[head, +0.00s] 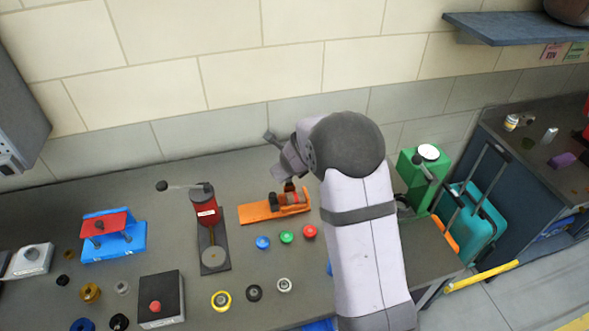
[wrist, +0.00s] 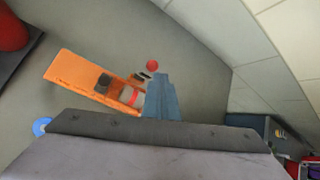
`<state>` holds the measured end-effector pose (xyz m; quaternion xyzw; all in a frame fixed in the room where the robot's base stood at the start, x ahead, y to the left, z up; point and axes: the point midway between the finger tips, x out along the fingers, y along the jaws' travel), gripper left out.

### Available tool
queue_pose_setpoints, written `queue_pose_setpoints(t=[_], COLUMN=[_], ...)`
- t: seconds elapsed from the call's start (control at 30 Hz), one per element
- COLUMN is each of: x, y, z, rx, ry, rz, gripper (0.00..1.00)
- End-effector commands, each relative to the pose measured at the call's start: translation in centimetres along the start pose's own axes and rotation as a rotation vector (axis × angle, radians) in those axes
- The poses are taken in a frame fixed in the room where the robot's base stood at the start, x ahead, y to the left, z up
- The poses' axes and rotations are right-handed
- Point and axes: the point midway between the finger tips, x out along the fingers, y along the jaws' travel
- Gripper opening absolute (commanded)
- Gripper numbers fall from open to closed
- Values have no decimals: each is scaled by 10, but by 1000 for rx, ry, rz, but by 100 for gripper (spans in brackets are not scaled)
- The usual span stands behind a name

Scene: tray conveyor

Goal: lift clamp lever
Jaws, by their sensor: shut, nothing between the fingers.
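An orange clamp base (head: 255,212) lies on the bench near the middle of the head view, with a dark and red clamp mechanism (head: 291,198) on its right part. The orange base also shows at the left of the wrist view (wrist: 70,70). I cannot clearly make out the clamp's lever, as my gripper and wrist partly cover that side. My gripper (wrist: 161,80) is shut and empty, its blue-grey fingers together beside the clamp's end. In the head view my gripper is above and behind the clamp; its fingertips are hard to make out there. I cannot tell whether it touches the clamp.
A red press (head: 205,208) with a lever stands left of the clamp. Blue (head: 263,242), green (head: 286,237) and red (head: 309,231) buttons lie in front of it. A green device (head: 418,180) stands right, beyond my arm. The tiled wall (head: 260,75) is close behind.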

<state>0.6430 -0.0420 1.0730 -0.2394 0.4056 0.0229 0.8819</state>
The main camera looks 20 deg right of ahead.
Motion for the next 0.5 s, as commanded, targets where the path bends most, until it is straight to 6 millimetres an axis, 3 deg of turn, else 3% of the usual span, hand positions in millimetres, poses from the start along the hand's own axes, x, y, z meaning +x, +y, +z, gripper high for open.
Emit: queue_pose_setpoints(t=[0.2,0.5], x=[-22,-30], y=[2,2], z=[-6,-9], rx=[1,0], ry=[5,8], rz=[3,5], gripper=[0,0])
